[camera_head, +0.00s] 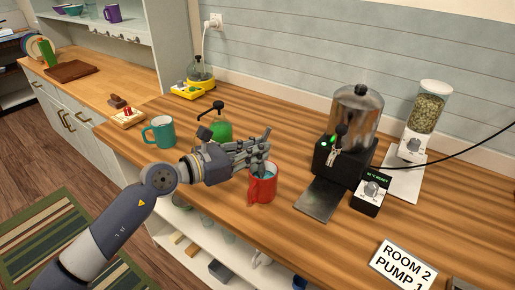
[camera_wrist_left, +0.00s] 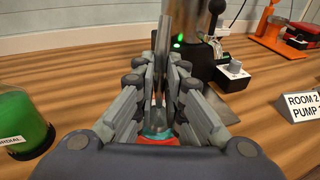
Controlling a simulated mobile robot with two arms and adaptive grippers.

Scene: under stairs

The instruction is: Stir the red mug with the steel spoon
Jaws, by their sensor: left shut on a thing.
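The red mug (camera_head: 261,190) stands upright near the front of the wooden counter, with something bluish visible inside it. My left gripper (camera_head: 263,150) is directly above the mug's opening. In the left wrist view my left gripper (camera_wrist_left: 160,85) is shut on the steel spoon (camera_wrist_left: 162,45), a thin grey upright piece between the fingers. A little of the mug's red rim (camera_wrist_left: 158,142) shows below the fingers. The right gripper is not in view.
A green cordial jar (camera_head: 221,129) and a teal mug (camera_head: 160,132) stand left of the red mug. A steel urn (camera_head: 357,115) with a drip plate (camera_head: 316,200) and a dial box (camera_head: 371,193) stand right.

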